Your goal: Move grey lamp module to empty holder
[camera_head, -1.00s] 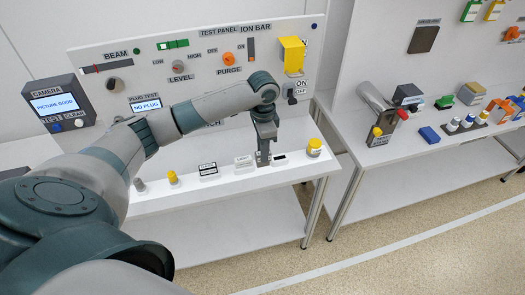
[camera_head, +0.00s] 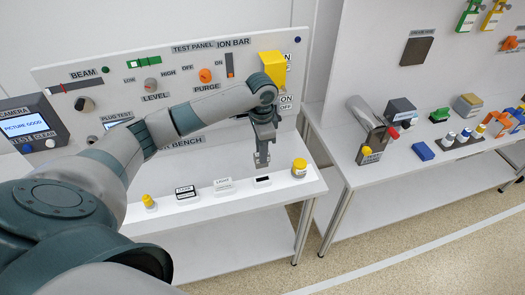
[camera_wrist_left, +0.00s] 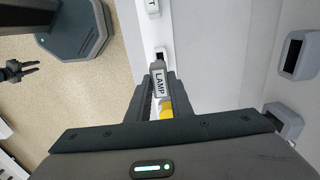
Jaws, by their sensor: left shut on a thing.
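The grey lamp module (camera_wrist_left: 159,82), labelled LAMP, is between the fingers of my left gripper (camera_wrist_left: 158,92), which is shut on it. In the head view my left gripper (camera_head: 262,160) points down and holds the module above the bench. A holder with a dark, empty slot (camera_head: 263,180) lies just below it; a dark opening (camera_wrist_left: 160,52) also shows beyond the module's tip in the wrist view. The module appears clear of the slot. My right gripper (camera_wrist_left: 36,68) shows small at the left edge of the wrist view, its fingers apart and empty.
On the bench (camera_head: 213,203), a white labelled block (camera_head: 223,186) and a black-and-white holder (camera_head: 185,192) stand left of the slot. A yellow-lidded jar (camera_head: 300,168) stands close on its right. The test panel (camera_head: 140,72) rises behind.

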